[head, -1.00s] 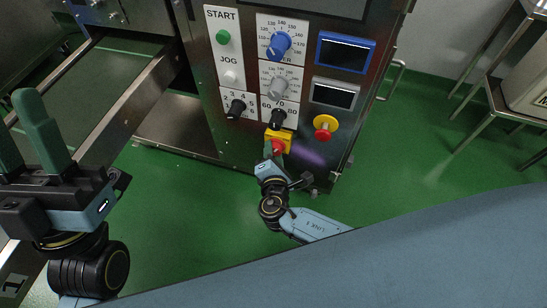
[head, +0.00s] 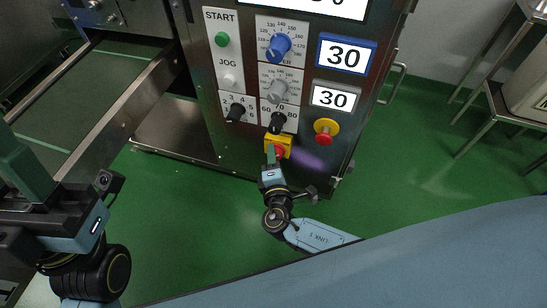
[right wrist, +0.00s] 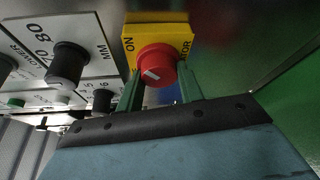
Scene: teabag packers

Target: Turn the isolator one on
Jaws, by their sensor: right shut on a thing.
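The isolator is a red rotary knob on a yellow plate (head: 286,141) low on the machine's panel. In the right wrist view the red knob (right wrist: 158,66) has a white mark, and the yellow plate (right wrist: 150,32) shows the word ON. My right gripper (head: 271,156) is at the isolator, its green fingers on either side of the red knob and shut on it. The displays above are lit; the blue-framed display (head: 345,54) and the grey-framed display (head: 334,97) both read 30. My left gripper (head: 20,150) is at the left edge, partly cut off, away from the panel.
Above the isolator are a blue dial (head: 279,46), a grey dial (head: 278,91), black knobs and a green START button (head: 222,39). A red emergency button (head: 325,131) on yellow is to the right. A metal rail (head: 120,112) runs at left. Green floor is clear below.

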